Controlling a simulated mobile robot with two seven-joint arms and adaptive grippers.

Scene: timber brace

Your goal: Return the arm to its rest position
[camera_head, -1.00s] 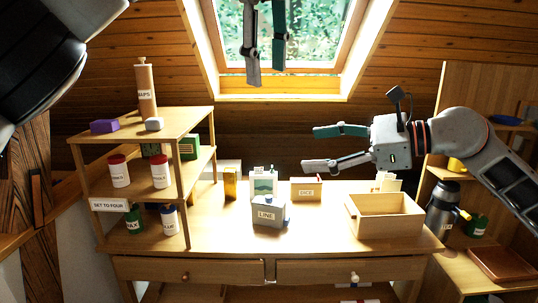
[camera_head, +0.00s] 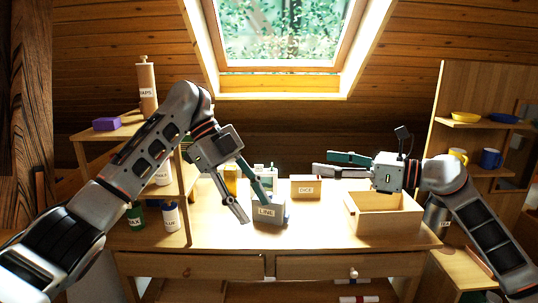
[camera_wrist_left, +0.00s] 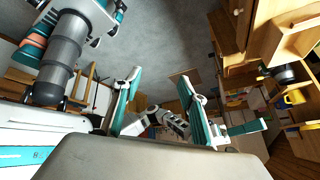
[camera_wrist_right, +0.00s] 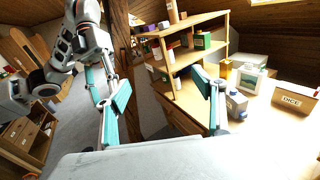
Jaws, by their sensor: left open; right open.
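My left gripper (camera_head: 256,202) is open and empty in the head view. It hangs over the desk, in front of the grey LINE box (camera_head: 267,212) in the picture. In the left wrist view its two fingers (camera_wrist_left: 158,105) stand apart with nothing between them. My right gripper (camera_head: 335,165) is open and empty above the back right of the desk, pointing left. Its spread fingers also show in the right wrist view (camera_wrist_right: 160,105).
An open wooden box (camera_head: 385,218) stands at the desk's right. A DICE box (camera_head: 305,188) and a yellow tin (camera_head: 231,180) stand at the back. My left arm hides part of the left shelf (camera_head: 128,129). A shelf unit (camera_head: 478,140) holds mugs on the right.

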